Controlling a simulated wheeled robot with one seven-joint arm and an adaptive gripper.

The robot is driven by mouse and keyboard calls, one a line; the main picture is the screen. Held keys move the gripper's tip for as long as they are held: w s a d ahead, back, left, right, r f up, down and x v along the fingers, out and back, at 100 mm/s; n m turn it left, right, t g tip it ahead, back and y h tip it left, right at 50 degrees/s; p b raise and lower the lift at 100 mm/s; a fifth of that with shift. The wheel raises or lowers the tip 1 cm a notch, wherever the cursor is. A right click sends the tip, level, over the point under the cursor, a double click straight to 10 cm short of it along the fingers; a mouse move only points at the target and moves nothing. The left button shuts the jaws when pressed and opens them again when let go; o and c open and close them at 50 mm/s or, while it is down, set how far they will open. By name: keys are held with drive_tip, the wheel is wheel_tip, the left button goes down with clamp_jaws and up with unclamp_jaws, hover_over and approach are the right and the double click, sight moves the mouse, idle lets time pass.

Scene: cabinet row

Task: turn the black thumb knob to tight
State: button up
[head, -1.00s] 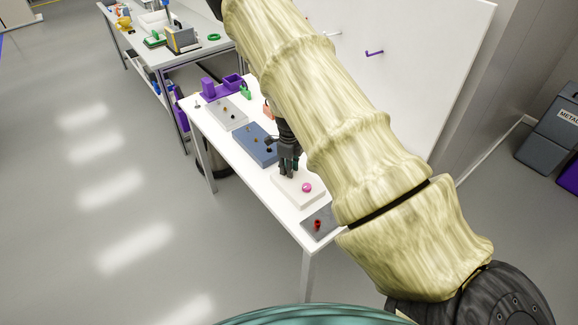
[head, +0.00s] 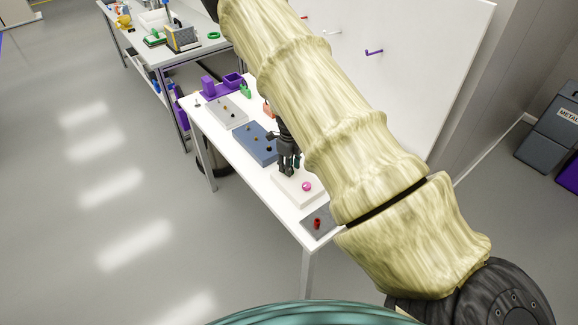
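A blue block (head: 252,144) lies on the white table, with small dark fittings on top. A small black round piece (head: 268,149) near its right side may be the black thumb knob; it is too small to be sure. My gripper (head: 289,168) is black and points down, to the right of the blue block and over the far left end of a white block (head: 296,199). Its fingers are small and overlap in this view, so their opening and anything between them cannot be told. My arm hides part of the table's far side.
A pink knob (head: 306,186) sits on the white block. A grey plate with a red piece (head: 317,223) lies at the near end. A white panel (head: 410,60) stands behind.

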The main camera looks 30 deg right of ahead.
drive_tip(key=shift+o, duration=1)
drive_tip(key=shift+r, duration=0.1)
drive_tip(key=shift+a, duration=0.1)
wheel_tip(320, 180, up, 12)
